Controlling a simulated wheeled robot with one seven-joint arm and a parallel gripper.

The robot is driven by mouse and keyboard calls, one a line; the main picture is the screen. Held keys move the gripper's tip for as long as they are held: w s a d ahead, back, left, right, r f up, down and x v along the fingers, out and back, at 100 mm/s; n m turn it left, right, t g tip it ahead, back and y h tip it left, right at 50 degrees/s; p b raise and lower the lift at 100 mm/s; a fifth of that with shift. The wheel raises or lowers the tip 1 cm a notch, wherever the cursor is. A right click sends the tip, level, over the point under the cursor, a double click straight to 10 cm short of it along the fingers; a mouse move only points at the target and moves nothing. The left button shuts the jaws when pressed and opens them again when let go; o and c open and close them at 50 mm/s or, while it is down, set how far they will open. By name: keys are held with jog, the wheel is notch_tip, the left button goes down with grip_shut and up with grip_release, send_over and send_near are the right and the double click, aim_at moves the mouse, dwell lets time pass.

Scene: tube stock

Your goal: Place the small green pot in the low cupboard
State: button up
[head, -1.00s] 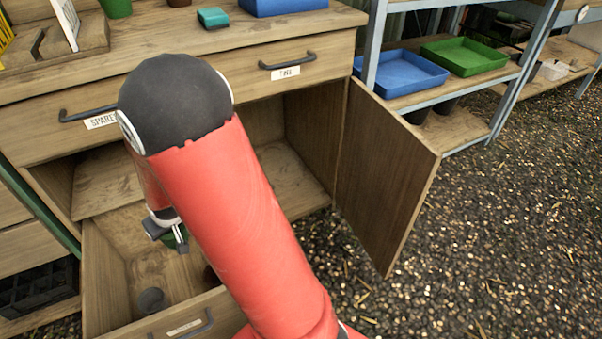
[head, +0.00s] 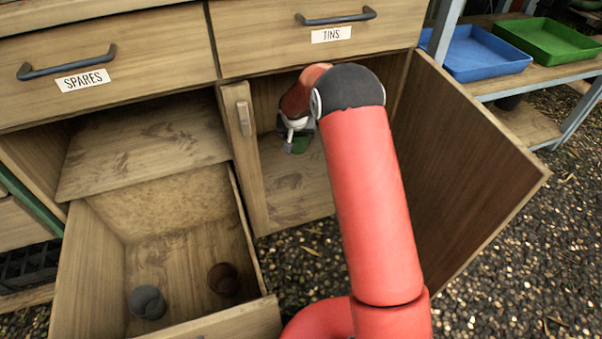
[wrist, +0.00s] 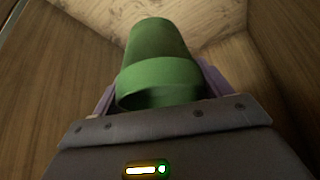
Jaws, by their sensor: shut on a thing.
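The small green pot (wrist: 158,65) is between the fingers of my gripper (wrist: 155,95) in the wrist view, with its rim toward the camera. In the head view my gripper (head: 296,140) is inside the low cupboard (head: 285,190), under the TINS drawer. The green pot (head: 299,145) shows there as a small patch below the gripper, above the cupboard floor. Whether its base touches the floor is unclear. The cupboard's right door (head: 465,170) stands open. My arm hides part of the cupboard's right side.
A pulled-out lower drawer (head: 245,322) at left holds a grey pot (head: 147,302) and a brown pot (head: 223,279). The SPARES drawer (head: 100,65) and TINS drawer (head: 310,35) are shut. A blue tray (head: 475,55) and a green tray (head: 545,40) sit on shelving at right.

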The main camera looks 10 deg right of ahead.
jog(key=w+f+m+h+b, duration=0.1)
jog(key=w+f+m+b, duration=0.15)
jog(key=w, duration=0.35)
jog(key=f, duration=0.6)
jog(key=f+b, duration=0.1)
jog(key=f, duration=0.6)
jog(key=f+b, duration=0.1)
jog(key=f, duration=0.6)
jog(key=shift+w+d+f, duration=0.1)
jog(key=shift+d, duration=0.15)
jog(key=shift+f, duration=0.1)
jog(key=o, duration=1)
